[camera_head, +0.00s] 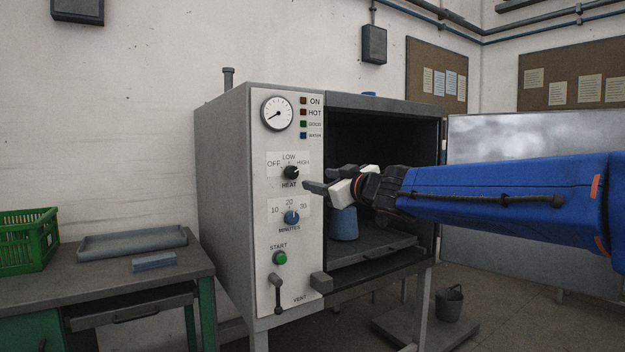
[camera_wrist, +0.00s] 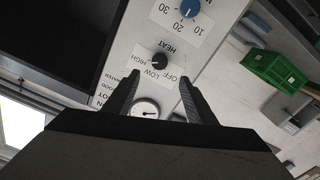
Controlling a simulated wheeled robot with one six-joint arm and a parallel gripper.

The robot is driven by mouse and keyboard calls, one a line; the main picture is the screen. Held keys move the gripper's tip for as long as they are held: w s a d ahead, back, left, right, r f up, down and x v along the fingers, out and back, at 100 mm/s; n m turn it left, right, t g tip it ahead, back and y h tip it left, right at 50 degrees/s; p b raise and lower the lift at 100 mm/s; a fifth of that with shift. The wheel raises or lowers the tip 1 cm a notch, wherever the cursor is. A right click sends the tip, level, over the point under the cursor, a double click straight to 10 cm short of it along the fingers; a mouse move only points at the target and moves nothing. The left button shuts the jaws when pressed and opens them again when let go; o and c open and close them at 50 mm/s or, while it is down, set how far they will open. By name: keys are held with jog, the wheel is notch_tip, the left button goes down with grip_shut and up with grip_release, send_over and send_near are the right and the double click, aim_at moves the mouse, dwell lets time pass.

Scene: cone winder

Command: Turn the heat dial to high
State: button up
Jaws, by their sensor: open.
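The heat dial (camera_head: 291,173) is a small black knob on the oven's pale front panel, with OFF, LOW and HIGH printed around it. Its pointer is too small to read surely. My gripper (camera_head: 326,180) is open and empty, in front of the panel just right of the dial in the head view. In the wrist view the dial (camera_wrist: 160,61) shows beyond my fingertips (camera_wrist: 160,79), roughly centred between them. The fingers look apart from the dial.
The blue minutes dial (camera_head: 291,217) sits just below, with the green start button (camera_head: 280,258) and vent lever (camera_head: 278,292) lower. The oven chamber is open to the right, with a blue cone (camera_head: 344,225) inside. A bench with a green crate (camera_head: 28,240) stands left.

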jog(key=shift+v, duration=1.75)
jog(key=s+d+f+m+g+h, duration=0.1)
jog(key=s+d+f+m+h, duration=0.35)
jog(key=d+f, duration=0.5)
jog(key=s+d+f+m+h, duration=0.4)
jog(key=s+d+f+h, duration=0.2)
jog(key=d, duration=0.7)
jog(key=s+d+f+m+g, duration=0.1)
jog(key=s+f+g, duration=0.3)
jog(key=s+f, duration=0.7)
jog(key=s+d+f+m+g, duration=0.1)
jog(key=s+d+f+g, duration=0.2)
jog(key=s+f, duration=0.9)
jog(key=s+g, duration=0.2)
jog(key=s, duration=0.2)
jog(key=shift+s, duration=0.2)
jog(key=shift+f+m+y, duration=0.15)
jog(key=shift+m+y, duration=0.1)
